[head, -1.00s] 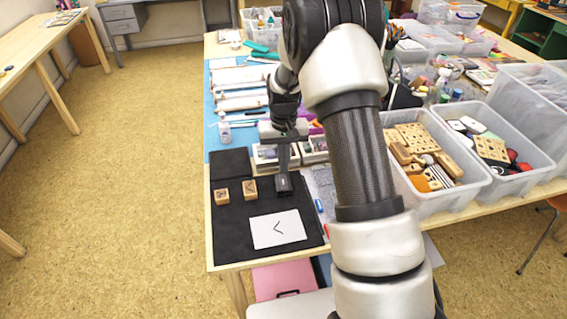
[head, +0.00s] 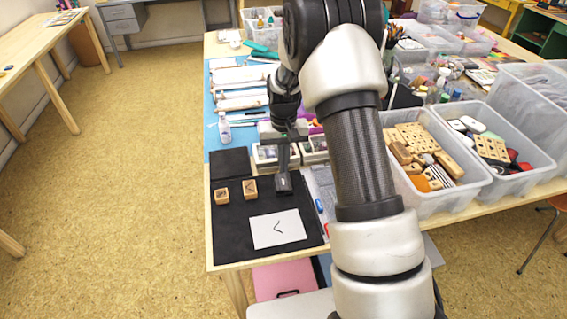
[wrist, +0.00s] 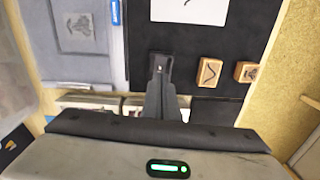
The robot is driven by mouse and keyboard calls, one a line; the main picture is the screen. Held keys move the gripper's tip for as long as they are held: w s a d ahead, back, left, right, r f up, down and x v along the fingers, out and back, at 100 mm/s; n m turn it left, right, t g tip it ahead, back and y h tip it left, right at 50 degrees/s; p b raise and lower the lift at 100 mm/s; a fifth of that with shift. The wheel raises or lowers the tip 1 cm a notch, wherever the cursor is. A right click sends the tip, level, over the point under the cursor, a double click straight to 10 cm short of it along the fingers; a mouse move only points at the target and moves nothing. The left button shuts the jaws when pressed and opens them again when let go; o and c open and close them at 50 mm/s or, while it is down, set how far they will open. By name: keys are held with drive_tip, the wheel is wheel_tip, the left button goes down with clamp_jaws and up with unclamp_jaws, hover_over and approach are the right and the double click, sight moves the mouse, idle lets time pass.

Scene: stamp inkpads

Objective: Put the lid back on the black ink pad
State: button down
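My gripper (head: 283,186) points down over the black mat (head: 236,250) at the table's front left corner. Its fingers are together, and they also show in the wrist view (wrist: 161,66). A small dark block shape is at their tip; I cannot tell whether it is fingertip or a held thing. I cannot clearly make out the black ink pad or its lid. A flat dark square (head: 230,162) lies at the mat's back left. Two wooden stamps (head: 221,196) (head: 250,188) stand left of the gripper.
Two pale-framed boxes (head: 265,161) (head: 315,145) stand just behind the gripper. A grey sheet (wrist: 80,45) and a blue item (wrist: 115,12) lie beside the mat. Clear bins of stamps (head: 450,204) fill the right side. The mat's front left is bare.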

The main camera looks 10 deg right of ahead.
sight(283, 184)
drive_tip(key=shift+f+b, duration=1.8)
drive_tip(key=shift+f, duration=1.05)
drive_tip(key=shift+r, duration=0.1)
wheel_tip(283, 184, up, 7)
drive_tip(key=p, duration=0.4)
idle(0.3)
